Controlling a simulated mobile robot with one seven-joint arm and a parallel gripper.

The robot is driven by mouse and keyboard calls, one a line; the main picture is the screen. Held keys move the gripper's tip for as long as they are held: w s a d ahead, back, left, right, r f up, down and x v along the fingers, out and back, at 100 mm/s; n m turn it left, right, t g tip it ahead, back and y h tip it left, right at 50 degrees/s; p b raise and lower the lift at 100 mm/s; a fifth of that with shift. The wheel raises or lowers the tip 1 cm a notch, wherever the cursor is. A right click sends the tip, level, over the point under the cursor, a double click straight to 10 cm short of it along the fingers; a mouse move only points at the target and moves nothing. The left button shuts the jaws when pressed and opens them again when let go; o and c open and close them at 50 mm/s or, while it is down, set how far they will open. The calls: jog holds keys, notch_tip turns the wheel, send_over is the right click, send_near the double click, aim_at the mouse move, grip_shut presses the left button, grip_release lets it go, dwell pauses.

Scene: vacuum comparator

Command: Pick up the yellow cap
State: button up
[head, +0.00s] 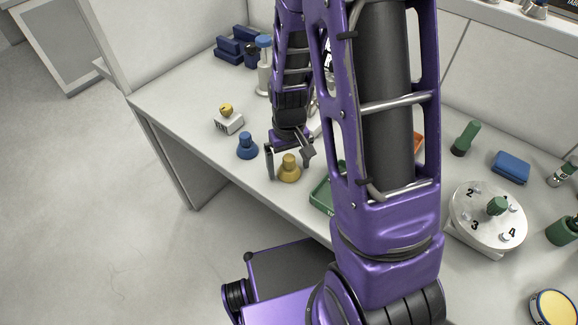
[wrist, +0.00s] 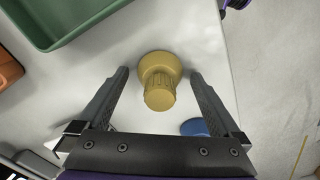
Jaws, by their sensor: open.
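The yellow cap (head: 289,169) stands upright on the table near its front edge in the head view. It has a wide round base and a narrower ribbed top. In the wrist view the yellow cap (wrist: 159,80) lies between the two fingers of my gripper (wrist: 158,76), with a gap on each side. My gripper (head: 287,163) is open around or just above the cap in the head view; the exact height is hard to tell. The fingers do not appear to touch it.
A blue cap (head: 247,146) stands close left of the yellow cap. A green tray (head: 321,195) lies to the right, partly hidden by my arm. A small white block (head: 229,123) with a yellow knob sits further left. A numbered white dial (head: 470,222) stands far right.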

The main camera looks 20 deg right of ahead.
aim_at(288, 155)
grip_shut()
dwell(0.3)
notch_tip(288, 155, up, 9)
jog(key=shift+w+r+p, duration=0.1)
jog(key=shift+p, duration=0.7)
jog(key=shift+w, duration=0.3)
jog(key=shift+m, duration=0.5)
jog(key=w+f, duration=0.4)
jog(key=shift+w+f, duration=0.35)
jog(key=shift+w, duration=0.1)
